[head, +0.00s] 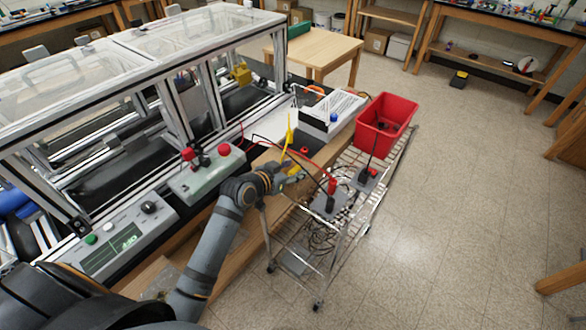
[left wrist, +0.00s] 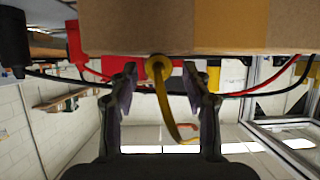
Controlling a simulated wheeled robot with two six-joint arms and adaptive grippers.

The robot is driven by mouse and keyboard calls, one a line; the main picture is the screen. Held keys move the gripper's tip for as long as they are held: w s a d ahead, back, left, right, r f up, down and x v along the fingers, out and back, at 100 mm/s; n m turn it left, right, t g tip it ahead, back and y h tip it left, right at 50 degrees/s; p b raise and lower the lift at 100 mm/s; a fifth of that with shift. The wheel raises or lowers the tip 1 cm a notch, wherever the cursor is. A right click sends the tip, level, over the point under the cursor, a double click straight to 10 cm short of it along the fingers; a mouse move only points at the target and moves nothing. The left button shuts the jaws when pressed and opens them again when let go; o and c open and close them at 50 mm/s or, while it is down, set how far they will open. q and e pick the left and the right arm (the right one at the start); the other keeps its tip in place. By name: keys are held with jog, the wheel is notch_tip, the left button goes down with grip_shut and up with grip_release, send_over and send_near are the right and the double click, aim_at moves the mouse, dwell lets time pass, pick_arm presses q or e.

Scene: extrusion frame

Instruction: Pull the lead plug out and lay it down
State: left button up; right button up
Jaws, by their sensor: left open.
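My left gripper (head: 292,174) is just left of these plugs, near the wooden edge. In the left wrist view my open left gripper (left wrist: 160,95) has a yellow ring with a yellow strip (left wrist: 166,104) showing between its fingers; I cannot tell whether they touch it. A red plug (left wrist: 75,48) and a black plug (left wrist: 13,38) show at the left of that view, apart from the fingers. My right gripper is out of view.
A red bin (head: 385,122) sits on the far end of the wire cart (head: 345,235). A grey box with a red button (head: 224,150) and a white instrument (head: 333,112) stand on the bench. Red and black leads cross around my gripper. The floor to the right is clear.

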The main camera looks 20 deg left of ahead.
pick_arm(q)
jog(key=shift+s+a, duration=0.1)
jog(key=v, duration=1.1)
jog(key=shift+s+r, duration=0.2)
jog(key=shift+s, duration=0.15)
jog(key=shift+a+f, duration=0.1)
